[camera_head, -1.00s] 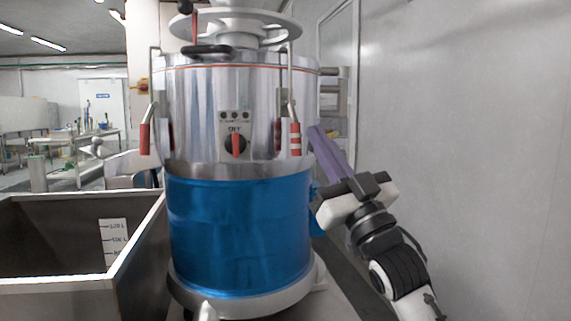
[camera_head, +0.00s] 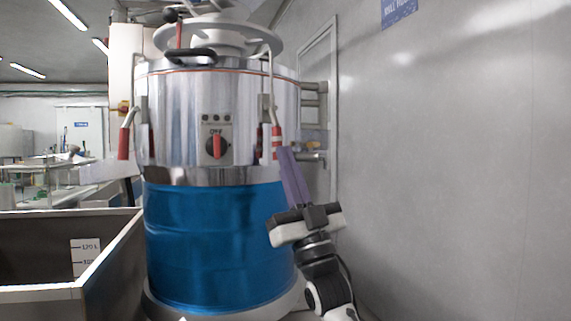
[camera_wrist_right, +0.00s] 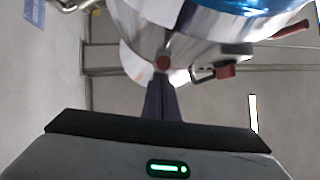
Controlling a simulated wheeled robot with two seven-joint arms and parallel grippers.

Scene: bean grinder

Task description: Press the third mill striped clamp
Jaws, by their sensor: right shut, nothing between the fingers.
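The mill (camera_head: 215,115) is a steel drum on a blue lower body. A clamp with a red and white striped handle (camera_head: 277,143) hangs on its right front side. My right gripper (camera_head: 284,152) is shut and empty, with its purple fingers pointing up. Its fingertips are at the lower end of the striped handle; I cannot tell whether they touch. In the right wrist view, the shut fingers (camera_wrist_right: 160,80) point at a round red end (camera_wrist_right: 162,62), probably of this handle. My left gripper is not in view.
A steel bin (camera_head: 110,262) stands at the lower left. A grey wall (camera_head: 450,170) closes off the right side. Pipes (camera_head: 314,88) run behind the mill.

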